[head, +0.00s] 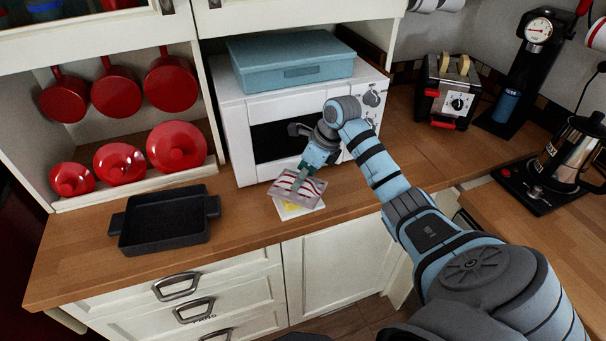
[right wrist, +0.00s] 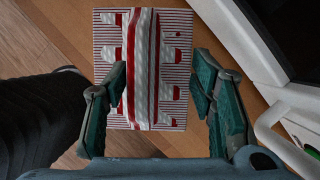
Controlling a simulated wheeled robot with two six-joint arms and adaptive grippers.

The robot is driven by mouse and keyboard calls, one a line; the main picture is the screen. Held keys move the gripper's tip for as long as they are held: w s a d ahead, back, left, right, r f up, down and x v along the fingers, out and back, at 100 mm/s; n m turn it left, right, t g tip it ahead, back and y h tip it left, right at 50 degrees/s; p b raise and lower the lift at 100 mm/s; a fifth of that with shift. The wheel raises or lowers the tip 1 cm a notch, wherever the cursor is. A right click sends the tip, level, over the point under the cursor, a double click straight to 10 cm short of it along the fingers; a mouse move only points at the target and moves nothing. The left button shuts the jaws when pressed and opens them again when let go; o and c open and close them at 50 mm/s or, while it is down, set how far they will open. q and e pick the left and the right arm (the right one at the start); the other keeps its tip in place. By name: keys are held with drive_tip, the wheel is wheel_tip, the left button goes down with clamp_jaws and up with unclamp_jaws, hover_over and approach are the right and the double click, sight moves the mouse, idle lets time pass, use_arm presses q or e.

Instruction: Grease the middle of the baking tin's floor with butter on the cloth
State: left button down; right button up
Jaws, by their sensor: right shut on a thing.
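The dark baking tin (head: 165,222), rectangular with two side handles, stands on the wooden counter at the left; its floor looks empty. The red-and-white striped cloth (head: 297,186) is in front of the microwave. My right gripper (head: 303,172) is shut on the cloth from above. In the right wrist view the cloth (right wrist: 143,60) has a raised fold between the fingers of my right gripper (right wrist: 157,92). Yellow butter (head: 292,206) on a pale base shows just below the cloth's front edge; most of it is hidden. My left gripper is not in view.
The white microwave (head: 228,125) stands close behind the cloth, with a blue box (head: 290,62) on top. A toaster (head: 455,90) stands at the right. The counter between tin and cloth (head: 245,205) is clear.

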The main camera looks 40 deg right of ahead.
drive_tip(key=shift+s+f+b, duration=0.1)
drive_tip(key=shift+f+b, duration=0.25)
drive_tip(key=shift+f, duration=0.2)
idle(1.1)
wheel_tip(320, 180, up, 7)
drive_tip(key=p, duration=0.5)
drive_tip(key=shift+r+p, duration=0.2)
drive_tip(key=shift+p, duration=0.2)
drive_tip(key=shift+f, duration=0.1)
drive_tip(key=shift+f, duration=0.1)
